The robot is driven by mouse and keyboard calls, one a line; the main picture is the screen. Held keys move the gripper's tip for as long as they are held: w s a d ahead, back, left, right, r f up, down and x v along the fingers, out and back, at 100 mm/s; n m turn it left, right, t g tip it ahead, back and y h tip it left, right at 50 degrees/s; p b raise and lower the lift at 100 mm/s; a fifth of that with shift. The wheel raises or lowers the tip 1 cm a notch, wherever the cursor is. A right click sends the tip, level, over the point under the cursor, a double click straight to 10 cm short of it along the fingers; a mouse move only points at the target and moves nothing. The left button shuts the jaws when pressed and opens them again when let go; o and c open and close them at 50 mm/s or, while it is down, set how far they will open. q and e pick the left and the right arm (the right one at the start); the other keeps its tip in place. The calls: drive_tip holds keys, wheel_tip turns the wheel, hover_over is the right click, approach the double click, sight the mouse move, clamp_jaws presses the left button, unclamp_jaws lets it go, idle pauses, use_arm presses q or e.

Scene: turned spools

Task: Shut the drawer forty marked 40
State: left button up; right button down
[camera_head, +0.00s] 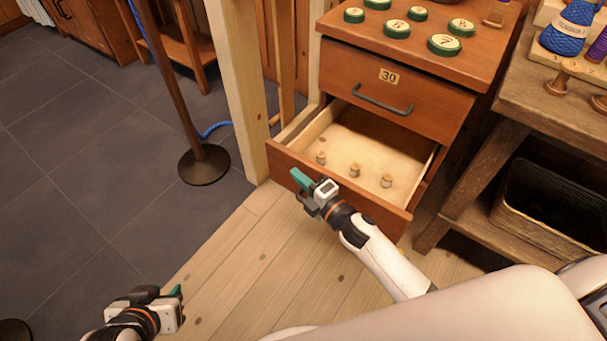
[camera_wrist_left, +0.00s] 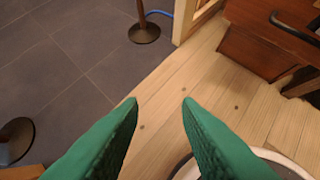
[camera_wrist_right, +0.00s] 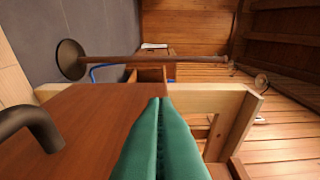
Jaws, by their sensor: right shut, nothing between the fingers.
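An open drawer (camera_head: 325,192) sticks out of the wooden cabinet, below a closed drawer marked 30 (camera_head: 420,95). My left gripper (camera_head: 176,292) is open and empty, low over the floor.
Several green-rimmed discs (camera_head: 397,28) stand on the cabinet top. A workbench (camera_head: 540,100) with spools and a basket (camera_head: 545,210) is at right. A pale wooden post (camera_head: 238,90) and a stanchion base (camera_head: 204,165) are at left. Floor before the drawer is clear.

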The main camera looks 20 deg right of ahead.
use_arm(q)
drive_tip(key=shift+w+d+r, duration=0.15)
drive_tip(key=shift+w+r, duration=0.05)
drive_tip(key=shift+w, duration=0.2)
use_arm(e)
drive_tip(key=shift+w+d, duration=0.4)
drive_tip(key=shift+d, duration=0.15)
